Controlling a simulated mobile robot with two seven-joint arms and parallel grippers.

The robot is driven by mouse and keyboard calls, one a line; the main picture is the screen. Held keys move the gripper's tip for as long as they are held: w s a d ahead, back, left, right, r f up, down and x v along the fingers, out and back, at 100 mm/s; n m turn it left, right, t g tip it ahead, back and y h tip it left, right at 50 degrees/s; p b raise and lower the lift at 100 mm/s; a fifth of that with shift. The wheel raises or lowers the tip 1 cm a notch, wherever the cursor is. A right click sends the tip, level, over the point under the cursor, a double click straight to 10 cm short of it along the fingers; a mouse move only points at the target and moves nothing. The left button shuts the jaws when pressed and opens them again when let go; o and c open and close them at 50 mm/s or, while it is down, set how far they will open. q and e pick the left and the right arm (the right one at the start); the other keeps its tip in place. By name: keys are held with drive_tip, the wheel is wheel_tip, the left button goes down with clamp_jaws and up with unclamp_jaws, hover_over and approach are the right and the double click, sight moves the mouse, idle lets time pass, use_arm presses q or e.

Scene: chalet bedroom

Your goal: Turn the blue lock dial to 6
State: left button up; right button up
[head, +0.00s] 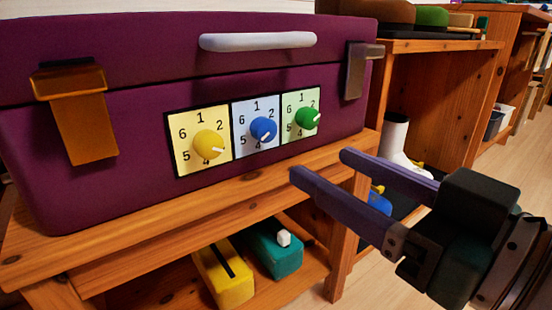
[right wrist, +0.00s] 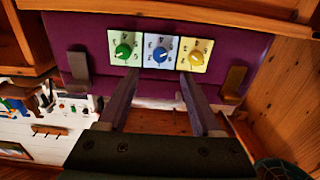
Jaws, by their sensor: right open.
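The blue dial (head: 263,128) sits on a pale blue number plate, the middle of three plates on the front of a purple case (head: 130,150). Its white pointer is on the knob's lower part in the head view, but I cannot tell the exact numeral. The 6 is on the plate's left side. My right gripper (head: 320,163) is open and empty, in front of and below the dials, apart from them. In the right wrist view (right wrist: 158,74), its two fingers point toward the case, with the blue dial (right wrist: 160,54) between their directions. My left gripper is not in view.
A yellow dial (head: 208,144) and a green dial (head: 307,118) flank the blue one. The case has a pale handle (head: 258,41), an orange latch (head: 83,125) and a dark latch (head: 357,70). It stands on a wooden bench (head: 150,228); a lower shelf holds yellow and teal boxes.

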sight(269, 134)
drive_tip(key=b+x, duration=0.2)
drive_tip(key=x, duration=0.7)
drive_tip(key=shift+w+a, duration=0.2)
drive_tip(key=shift+w, duration=0.1)
drive_tip(key=shift+c, duration=0.3)
clamp_jaws()
